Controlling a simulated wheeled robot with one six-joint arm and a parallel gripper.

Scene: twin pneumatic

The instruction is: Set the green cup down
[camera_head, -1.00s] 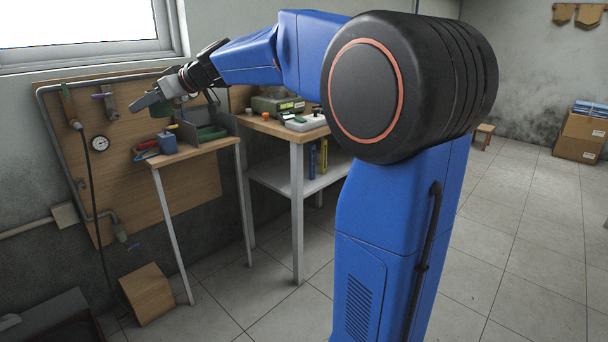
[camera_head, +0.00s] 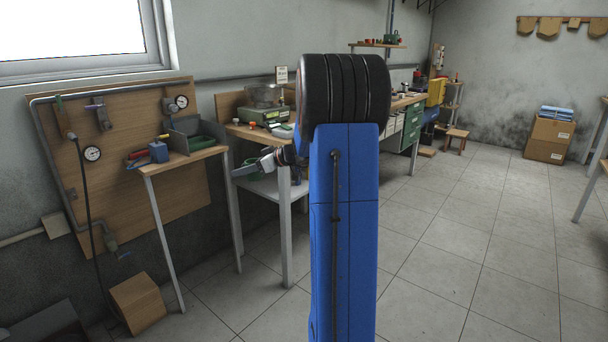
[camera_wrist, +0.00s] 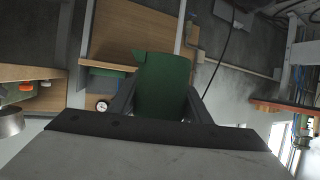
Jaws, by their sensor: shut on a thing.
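The green cup (camera_wrist: 163,85) fills the middle of the wrist view, between the two dark fingers of my gripper (camera_wrist: 160,103). My gripper is shut on it. In the head view my gripper (camera_head: 247,168) shows small, left of my blue arm column, in front of the workbench and below its top. The cup is small there and partly hidden by the gripper. The cup is held in the air; I see no surface touching it.
A narrow wooden side table (camera_head: 190,157) holds a blue block (camera_head: 158,152) and a grey bin (camera_head: 190,135). The workbench (camera_head: 250,132) carries a green scale (camera_head: 265,114). A pegboard with gauges (camera_head: 130,190) stands against the wall. Open tiled floor lies to the right.

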